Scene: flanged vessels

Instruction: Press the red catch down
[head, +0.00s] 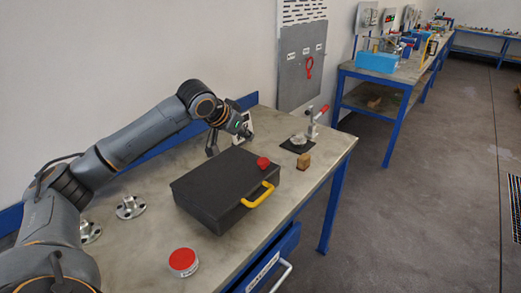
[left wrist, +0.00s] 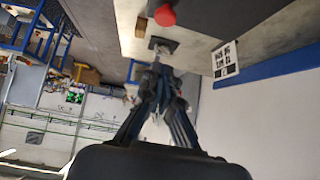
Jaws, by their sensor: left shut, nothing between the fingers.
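The red catch (head: 263,163) is a small red knob on top of the black case (head: 215,190), near its right edge by the yellow handle (head: 258,195). In the left wrist view it shows as a red round shape (left wrist: 165,15) at the top. My left gripper (head: 248,134) is shut and empty, behind the case and apart from the catch. In the left wrist view its fingers (left wrist: 158,65) meet, with the catch beyond the tips. My right gripper is not in view.
A red-lidded tin (head: 183,260) and metal flanges (head: 130,207) are on the bench. A marker card (left wrist: 225,60) is near the gripper.

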